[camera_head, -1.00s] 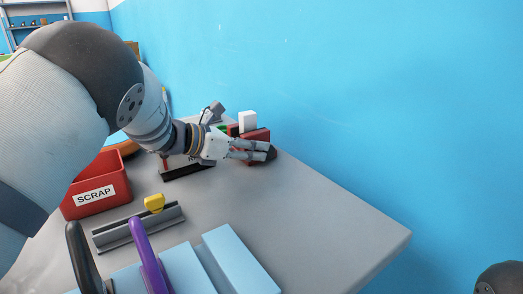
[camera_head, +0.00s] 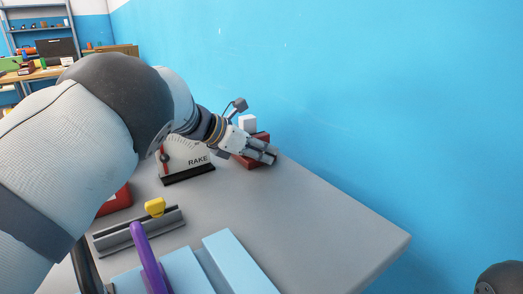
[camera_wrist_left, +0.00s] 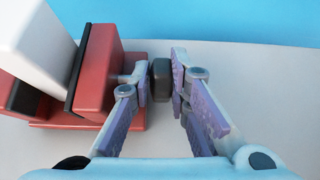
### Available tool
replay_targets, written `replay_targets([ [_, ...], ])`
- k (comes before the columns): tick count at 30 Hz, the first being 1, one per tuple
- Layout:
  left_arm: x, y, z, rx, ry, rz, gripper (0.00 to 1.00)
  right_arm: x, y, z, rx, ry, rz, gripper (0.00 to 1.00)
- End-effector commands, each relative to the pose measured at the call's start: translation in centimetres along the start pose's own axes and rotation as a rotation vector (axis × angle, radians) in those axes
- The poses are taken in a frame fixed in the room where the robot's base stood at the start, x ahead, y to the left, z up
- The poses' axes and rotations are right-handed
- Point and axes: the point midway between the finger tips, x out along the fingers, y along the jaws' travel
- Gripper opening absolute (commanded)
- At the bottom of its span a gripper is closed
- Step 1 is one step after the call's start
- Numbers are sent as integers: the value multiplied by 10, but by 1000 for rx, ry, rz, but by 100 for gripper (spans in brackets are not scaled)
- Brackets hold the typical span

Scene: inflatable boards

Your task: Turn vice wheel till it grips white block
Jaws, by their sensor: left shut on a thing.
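The red vice (camera_head: 262,137) stands near the table's far edge in the head view; its red jaw block (camera_wrist_left: 103,68) with a black pad fills the left of the wrist view. The white block (camera_head: 247,123) stands up in the vice and leans across the top left of the wrist view (camera_wrist_left: 30,40). I cannot tell whether the pad touches it. My left gripper (camera_head: 264,154) is at the vice's near right side. Its fingers close on either side of the dark vice wheel (camera_wrist_left: 161,82).
A white RAKE gauge (camera_head: 188,160) stands left of the vice. A grey rail with a yellow slider (camera_head: 155,207), a purple handle (camera_head: 148,260) and pale blue boards (camera_head: 240,262) lie nearer. The blue wall is close behind; the table's right side is clear.

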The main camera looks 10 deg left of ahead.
Motion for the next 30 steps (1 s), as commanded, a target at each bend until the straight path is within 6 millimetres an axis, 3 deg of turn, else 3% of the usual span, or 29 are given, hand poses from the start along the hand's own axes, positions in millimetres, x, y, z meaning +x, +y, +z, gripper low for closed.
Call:
replay_targets([
  [9, 6, 0, 0, -3, 272, 4, 0, 19, 0, 6, -1, -41, 2, 40],
  [20, 3, -1, 3, -10, 292, 9, 0, 19, 0, 6, -1, -40, 2, 40],
  [21, 3, -1, 3, -10, 292, 8, 25, 19, 0, 6, -1, -40, 2, 40],
  [30, 2, 0, 4, -9, 289, 10, 25, 19, 0, 6, -1, -40, 2, 40],
])
